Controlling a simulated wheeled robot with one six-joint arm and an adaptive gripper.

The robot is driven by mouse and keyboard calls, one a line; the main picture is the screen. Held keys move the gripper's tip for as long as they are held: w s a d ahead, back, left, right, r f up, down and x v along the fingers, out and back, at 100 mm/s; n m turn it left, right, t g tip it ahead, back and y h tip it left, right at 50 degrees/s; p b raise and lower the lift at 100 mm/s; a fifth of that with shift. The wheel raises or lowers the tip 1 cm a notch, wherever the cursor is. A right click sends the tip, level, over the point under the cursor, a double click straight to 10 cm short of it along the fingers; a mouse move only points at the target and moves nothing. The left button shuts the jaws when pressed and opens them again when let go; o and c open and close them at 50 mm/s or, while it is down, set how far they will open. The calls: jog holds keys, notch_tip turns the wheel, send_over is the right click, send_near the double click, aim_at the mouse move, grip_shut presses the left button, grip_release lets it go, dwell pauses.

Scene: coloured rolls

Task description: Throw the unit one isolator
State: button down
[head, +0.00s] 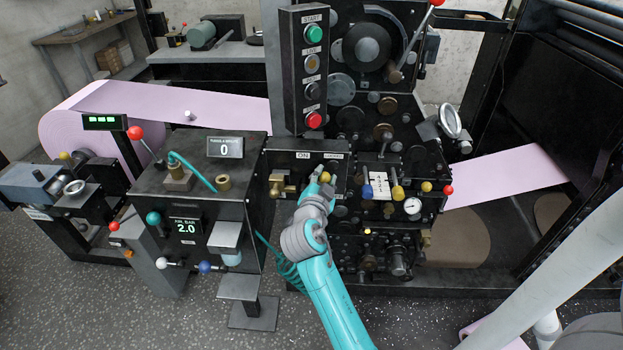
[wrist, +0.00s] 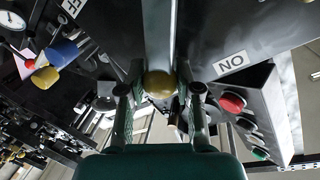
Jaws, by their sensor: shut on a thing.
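The isolator's handle is a grey bar (wrist: 158,35) with a brass-yellow ball knob (wrist: 159,84) at its end. In the wrist view it comes down from the top middle, and the knob sits between the two fingers of my gripper (wrist: 160,98). My gripper is shut on this knob. In the head view my gripper (head: 319,180) is at the front of the black panel, below the ON label (head: 303,155) and a second label (head: 332,156) that seems to read LOCKED. The gripper and wrist hide most of the handle there. The ON label (wrist: 231,63) appears upside down in the wrist view.
Brass fittings (head: 280,185) are left of my gripper. Blue and yellow handles (head: 367,188) and a pressure gauge (head: 412,206) are close on the right. A button box (head: 313,75) with START and a red button hangs above. Pink web (head: 170,103) runs behind on the left.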

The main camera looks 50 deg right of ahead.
jog(key=s+f+m, duration=0.1)
jog(key=f+m, duration=0.1)
jog(key=s+d+f+m+y, duration=0.1)
jog(key=m, duration=0.1)
jog(key=s+d+f+m+t, duration=0.1)
jog(key=f+m, duration=0.1)
jog(key=shift+d+f+m+y, duration=0.1)
jog(key=shift+f+m+y, duration=0.2)
jog(key=shift+f+m, duration=0.1)
jog(key=shift+f+m+t+y, duration=0.3)
jog(key=shift+f+m+t, duration=0.1)
jog(key=shift+f+m, duration=0.6)
jog(key=c, duration=0.8)
grip_release()
jog(key=shift+o, duration=0.2)
jog(key=v, duration=1.2)
